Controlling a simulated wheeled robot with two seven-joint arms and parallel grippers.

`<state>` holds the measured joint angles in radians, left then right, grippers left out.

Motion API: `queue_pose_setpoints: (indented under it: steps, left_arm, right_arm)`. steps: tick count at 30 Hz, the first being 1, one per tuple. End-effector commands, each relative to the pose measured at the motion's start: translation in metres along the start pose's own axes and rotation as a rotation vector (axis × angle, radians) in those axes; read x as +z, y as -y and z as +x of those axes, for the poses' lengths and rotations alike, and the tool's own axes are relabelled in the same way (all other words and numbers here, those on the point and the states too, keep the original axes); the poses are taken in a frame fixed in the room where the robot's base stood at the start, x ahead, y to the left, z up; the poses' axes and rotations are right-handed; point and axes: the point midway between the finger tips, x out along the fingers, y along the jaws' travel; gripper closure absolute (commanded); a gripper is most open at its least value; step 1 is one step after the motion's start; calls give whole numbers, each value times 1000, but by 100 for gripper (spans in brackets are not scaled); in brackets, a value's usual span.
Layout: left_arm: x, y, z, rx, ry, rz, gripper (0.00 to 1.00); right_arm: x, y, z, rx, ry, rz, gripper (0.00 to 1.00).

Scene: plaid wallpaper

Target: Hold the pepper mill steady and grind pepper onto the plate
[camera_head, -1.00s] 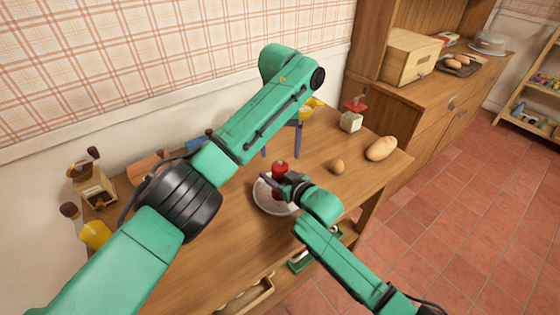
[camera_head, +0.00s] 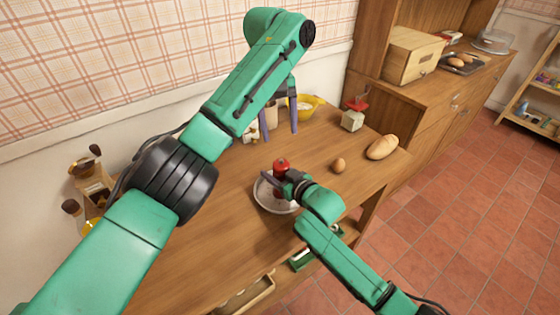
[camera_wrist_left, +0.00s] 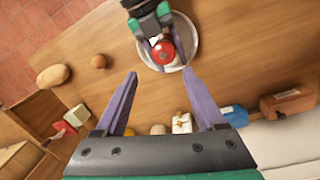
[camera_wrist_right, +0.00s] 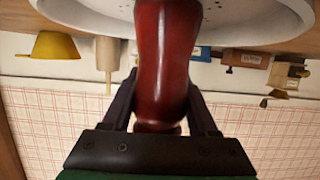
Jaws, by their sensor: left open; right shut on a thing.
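The red pepper mill (camera_head: 281,166) stands upright over the white plate (camera_head: 262,202). My right gripper (camera_head: 279,184) is shut around the mill's body; the right wrist view shows the mill (camera_wrist_right: 165,50) between its fingers. Small dark specks show on the plate (camera_wrist_right: 262,22) there. My left gripper (camera_head: 278,120) is open and empty, behind the mill in the head view. In the left wrist view its open fingers (camera_wrist_left: 158,75) point toward the mill's round red top (camera_wrist_left: 163,52), apart from it. The mill's base is partly hidden by my right gripper.
An egg (camera_head: 339,165) and a bread loaf (camera_head: 382,147) lie right of the plate. Wooden grinders (camera_head: 88,178) stand at the far left. The table's front middle is clear.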

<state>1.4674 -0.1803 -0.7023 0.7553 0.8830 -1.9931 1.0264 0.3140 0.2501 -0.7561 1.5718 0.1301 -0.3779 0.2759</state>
Motion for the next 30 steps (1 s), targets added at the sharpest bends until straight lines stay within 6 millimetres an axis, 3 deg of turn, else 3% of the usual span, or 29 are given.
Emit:
queue_pose_setpoints:
  steps: [6,12,16,19,30]
  left_arm:
    - [-10,24,4,143,127,-701,29]
    - [-14,42,1,189,227,-1137,29]
    - [-14,44,4,192,246,-1216,29]
    - [-13,40,17,189,246,-1218,29]
    - [-5,16,100,190,245,-1215,29]
  right_arm:
    - [-1,0,0,0,-2,0,100]
    - [-1,0,0,0,-1,0,100]
    - [-1,0,0,0,-1,0,100]
    - [0,0,0,0,-1,0,100]
    - [-1,0,0,0,-1,0,100]
